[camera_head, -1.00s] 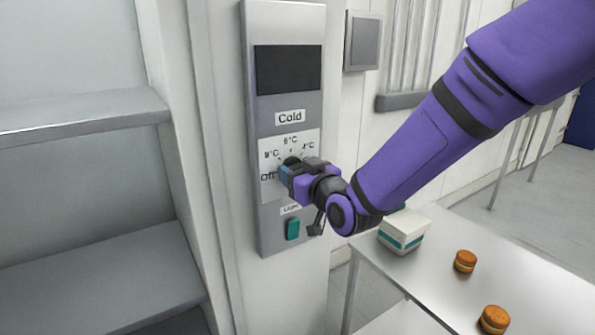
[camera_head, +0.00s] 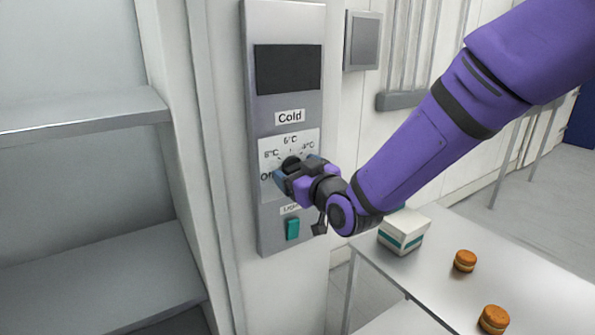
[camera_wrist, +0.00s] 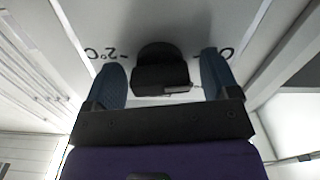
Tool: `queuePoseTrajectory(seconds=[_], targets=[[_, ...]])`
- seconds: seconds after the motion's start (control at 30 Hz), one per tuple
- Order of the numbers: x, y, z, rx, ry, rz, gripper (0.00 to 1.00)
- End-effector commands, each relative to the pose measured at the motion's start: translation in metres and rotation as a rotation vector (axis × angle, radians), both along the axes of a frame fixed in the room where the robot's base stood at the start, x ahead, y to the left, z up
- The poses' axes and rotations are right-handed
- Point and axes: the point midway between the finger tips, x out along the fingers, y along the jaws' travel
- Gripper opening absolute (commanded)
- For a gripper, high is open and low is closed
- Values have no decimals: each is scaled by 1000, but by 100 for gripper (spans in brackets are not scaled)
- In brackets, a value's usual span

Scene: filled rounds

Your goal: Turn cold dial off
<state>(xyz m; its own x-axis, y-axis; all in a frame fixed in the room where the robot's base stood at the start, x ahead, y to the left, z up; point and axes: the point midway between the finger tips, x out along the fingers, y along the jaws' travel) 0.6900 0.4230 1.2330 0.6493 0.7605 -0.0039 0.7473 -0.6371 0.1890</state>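The cold dial is a black knob (camera_head: 291,163) on a white plate with temperature marks, under the "Cold" label (camera_head: 290,117) on a grey wall panel (camera_head: 262,215). The "Off" mark at the plate's left is partly covered by my gripper (camera_head: 284,178). In the wrist view the knob (camera_wrist: 160,72) lies between the two blue fingers of my gripper (camera_wrist: 164,80), with a gap on each side. The fingers are apart. A small light mark shows on the knob's near edge; which setting it points to I cannot tell.
A green light switch (camera_head: 292,229) sits just below the dial. A steel table (camera_head: 440,275) at right bears a white and green box (camera_head: 404,232) and two round orange-brown items (camera_head: 465,261). Grey shelves (camera_head: 95,270) stand at left.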

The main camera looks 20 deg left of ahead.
Motion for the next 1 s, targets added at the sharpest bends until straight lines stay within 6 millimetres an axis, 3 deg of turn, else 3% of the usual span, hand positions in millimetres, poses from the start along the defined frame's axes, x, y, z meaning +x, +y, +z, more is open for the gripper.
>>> queuePoseTrajectory(seconds=[0.33,0.8,1.0], targets=[[-6,-7,2,2,-1,-1,81],[-58,-69,1,1,-1,0,81],[-69,-80,1,1,-1,0,81]])
